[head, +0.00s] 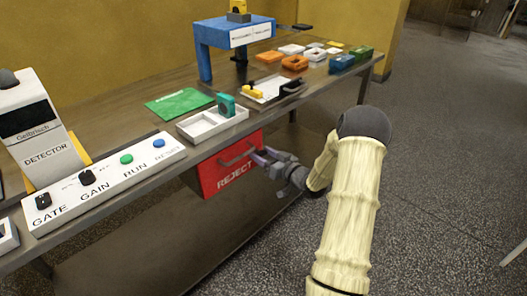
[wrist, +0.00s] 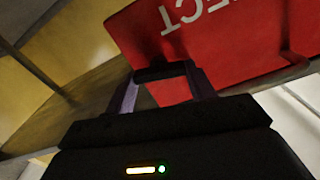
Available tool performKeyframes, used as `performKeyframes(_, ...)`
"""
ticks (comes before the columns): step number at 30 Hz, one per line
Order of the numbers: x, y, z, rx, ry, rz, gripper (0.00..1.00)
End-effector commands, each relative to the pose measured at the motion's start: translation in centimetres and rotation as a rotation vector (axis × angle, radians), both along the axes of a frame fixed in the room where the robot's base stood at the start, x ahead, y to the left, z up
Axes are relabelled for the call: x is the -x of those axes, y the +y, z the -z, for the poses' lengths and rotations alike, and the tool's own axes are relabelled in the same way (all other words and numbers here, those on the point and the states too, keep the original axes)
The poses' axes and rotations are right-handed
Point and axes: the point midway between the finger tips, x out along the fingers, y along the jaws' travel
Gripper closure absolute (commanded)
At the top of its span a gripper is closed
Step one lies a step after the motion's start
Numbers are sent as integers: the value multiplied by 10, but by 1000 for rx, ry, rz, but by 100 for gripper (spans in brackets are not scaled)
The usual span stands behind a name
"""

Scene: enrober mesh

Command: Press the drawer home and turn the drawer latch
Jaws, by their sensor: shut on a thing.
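The red drawer (head: 228,172), lettered REJECT, hangs under the table's front edge. Its front stands out from the table, with its side visible. A dark bar handle (head: 238,156) crosses its front. My gripper (head: 262,156) is at the right end of this handle. In the wrist view the red drawer front (wrist: 225,40) fills the upper right, and my gripper (wrist: 162,76) has a dark bar between its fingertips, apparently the handle. I cannot make out the drawer latch in either view.
The table (head: 130,130) carries a DETECTOR unit (head: 40,135), a control panel (head: 105,180) with knobs and buttons, a white tray (head: 205,124), a green mat (head: 180,102) and a blue stand (head: 204,60). Open floor (head: 440,150) lies to the right.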

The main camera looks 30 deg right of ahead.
Motion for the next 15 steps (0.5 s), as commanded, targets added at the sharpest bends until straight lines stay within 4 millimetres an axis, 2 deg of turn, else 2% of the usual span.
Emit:
performKeyframes(2,0,0,-4,-62,25,0,68)
performKeyframes(15,0,-2,-3,-452,167,1,68)
